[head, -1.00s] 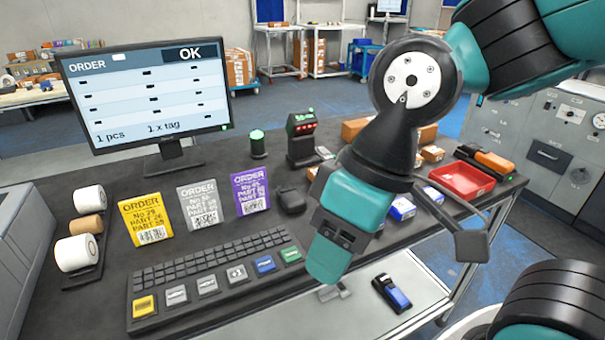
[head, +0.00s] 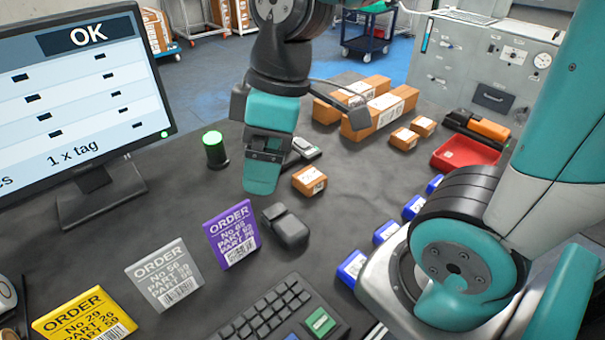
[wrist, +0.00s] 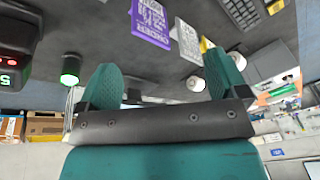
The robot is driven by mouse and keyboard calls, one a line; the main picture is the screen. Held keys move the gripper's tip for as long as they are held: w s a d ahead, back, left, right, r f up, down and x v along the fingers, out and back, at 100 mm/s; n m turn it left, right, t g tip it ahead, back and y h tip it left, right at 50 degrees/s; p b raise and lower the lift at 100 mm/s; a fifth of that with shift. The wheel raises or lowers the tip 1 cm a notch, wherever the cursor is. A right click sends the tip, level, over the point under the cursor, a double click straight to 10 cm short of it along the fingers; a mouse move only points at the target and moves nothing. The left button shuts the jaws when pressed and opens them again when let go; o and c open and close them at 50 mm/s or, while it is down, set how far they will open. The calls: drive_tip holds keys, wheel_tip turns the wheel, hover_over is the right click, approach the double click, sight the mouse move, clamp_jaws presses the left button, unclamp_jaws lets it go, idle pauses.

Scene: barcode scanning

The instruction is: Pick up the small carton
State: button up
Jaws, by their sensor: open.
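A small brown carton (head: 309,180) with a white label lies on the dark table in the head view, just right of my gripper. Two more small cartons, one nearer (head: 404,138) and one behind it (head: 423,126), lie further right. My gripper (head: 262,188) points down over the table, left of the nearest small carton and apart from it. In the wrist view my gripper (wrist: 164,72) shows two teal fingers spread wide with nothing between them.
Long cartons (head: 380,112) lie behind. A black device (head: 286,228) sits in front of my gripper, a green-lit button (head: 214,150) to its left. Order cards (head: 232,235), a monitor (head: 97,198), blue-and-white boxes (head: 352,268) and a red tray (head: 466,152) stand around.

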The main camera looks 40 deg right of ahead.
drive_tip(key=w+d+f+n+h, duration=0.1)
drive_tip(key=w+d+n+h, duration=0.15)
drive_tip(key=w+d, duration=0.4)
drive_tip(key=n, duration=0.6)
hover_over(310, 176)
drive_tip(key=shift+g+h, duration=0.25)
drive_tip(key=shift+g, duration=0.05)
wheel_tip(310, 176, down, 14)
drive_tip(key=shift+s+p, duration=0.1)
drive_tip(key=shift+p, duration=0.25)
drive_tip(key=shift+f+p, duration=0.35)
drive_tip(key=shift+f, duration=2.5)
drive_tip(key=c, duration=1.2)
drive_tip(key=shift+r, duration=0.1)
